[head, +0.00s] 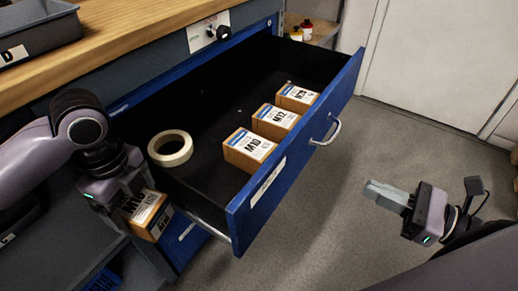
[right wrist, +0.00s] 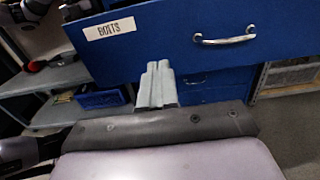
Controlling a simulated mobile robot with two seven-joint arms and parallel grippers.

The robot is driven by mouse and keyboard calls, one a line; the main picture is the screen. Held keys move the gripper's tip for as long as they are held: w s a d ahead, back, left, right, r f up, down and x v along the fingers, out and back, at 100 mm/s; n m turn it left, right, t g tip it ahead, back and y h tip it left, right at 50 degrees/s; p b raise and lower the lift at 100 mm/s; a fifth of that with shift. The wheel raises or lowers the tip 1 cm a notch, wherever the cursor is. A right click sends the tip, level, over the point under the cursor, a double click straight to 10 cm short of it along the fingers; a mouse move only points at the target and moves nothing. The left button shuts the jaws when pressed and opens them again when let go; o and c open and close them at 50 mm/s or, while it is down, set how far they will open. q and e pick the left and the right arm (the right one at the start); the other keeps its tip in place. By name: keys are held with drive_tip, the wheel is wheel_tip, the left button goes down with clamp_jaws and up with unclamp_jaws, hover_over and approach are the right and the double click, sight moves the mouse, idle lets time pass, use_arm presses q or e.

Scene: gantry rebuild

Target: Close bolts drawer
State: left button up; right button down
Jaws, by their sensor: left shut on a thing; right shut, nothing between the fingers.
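The bolts drawer (head: 292,170) is blue with a black inside and stands pulled well out of the bench. Its front shows a label reading BOLTS in the right wrist view (right wrist: 180,50) and a silver handle (right wrist: 225,40). Inside lie a roll of tape (head: 170,148) and boxes M10 (head: 248,151), M12 (head: 274,122) and a third (head: 296,98). My left gripper (head: 135,195) is shut on a cardboard box (head: 150,213), outside the drawer's left side. Its fingertips are hidden. My right gripper (head: 385,195) is shut and empty, apart from the drawer front; it also shows in the right wrist view (right wrist: 157,85).
The wooden worktop (head: 120,40) carries a grey bin (head: 38,28) at the upper left. A grey shelf (right wrist: 50,80) with a blue bin (right wrist: 100,99) is beside the drawer. The floor (head: 330,215) before the drawer is clear.

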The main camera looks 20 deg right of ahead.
sight(295, 155)
use_arm(q)
drive_tip(key=shift+r+p, duration=0.4)
drive_tip(key=shift+r, duration=0.1)
use_arm(e)
drive_tip(key=x, duration=1.4)
drive_tip(key=shift+w, duration=0.1)
